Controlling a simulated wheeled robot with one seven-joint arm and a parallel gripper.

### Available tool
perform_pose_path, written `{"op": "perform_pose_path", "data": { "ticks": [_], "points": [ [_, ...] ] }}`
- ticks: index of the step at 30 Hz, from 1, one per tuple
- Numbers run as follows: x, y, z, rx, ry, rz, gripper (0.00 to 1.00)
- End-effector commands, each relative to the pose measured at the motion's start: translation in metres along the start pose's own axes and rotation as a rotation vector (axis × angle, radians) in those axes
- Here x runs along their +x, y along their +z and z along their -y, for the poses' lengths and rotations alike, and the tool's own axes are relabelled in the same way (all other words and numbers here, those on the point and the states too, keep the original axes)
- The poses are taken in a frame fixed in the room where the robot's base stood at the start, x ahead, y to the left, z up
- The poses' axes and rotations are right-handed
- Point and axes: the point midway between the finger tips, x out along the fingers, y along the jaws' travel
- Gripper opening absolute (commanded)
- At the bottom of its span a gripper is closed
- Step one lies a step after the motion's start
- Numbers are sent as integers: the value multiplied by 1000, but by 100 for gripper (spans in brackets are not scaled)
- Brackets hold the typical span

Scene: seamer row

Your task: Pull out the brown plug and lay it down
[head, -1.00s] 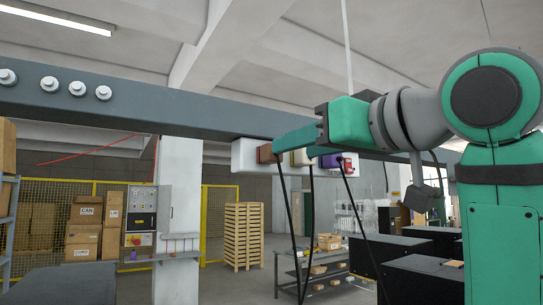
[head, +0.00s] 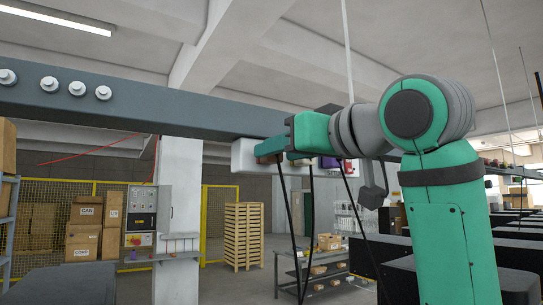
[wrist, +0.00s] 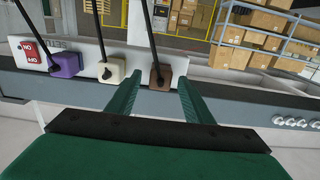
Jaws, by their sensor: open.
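The brown plug (wrist: 161,77) sits in the white socket strip (wrist: 88,52) under the grey beam, with a black cord running from it. In the wrist view it lies between the tips of my open gripper (wrist: 160,82), with a gap on each side; whether the fingertips reach past its body I cannot tell. In the head view my gripper (head: 264,150) is at the strip's left part and mostly covers the brown plug (head: 263,160). The cream plug (wrist: 112,68) and the purple plug (wrist: 66,64) sit beside it in the strip.
A red switch (wrist: 32,50) is at the strip's far end. Black cords hang below the strip. The grey beam (head: 130,112) runs directly above. A grey worktable (head: 310,265) with small boxes, a pallet stack (head: 244,236) and a control panel (head: 141,221) stand beyond.

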Motion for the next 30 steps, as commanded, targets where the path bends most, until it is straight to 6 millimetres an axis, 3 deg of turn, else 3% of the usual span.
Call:
{"op": "perform_pose_path", "data": {
  "ticks": [10,30],
  "points": [
    [27,0,1,-1,-1,0,47],
    [30,0,1,-1,-1,-1,47]
  ]
}}
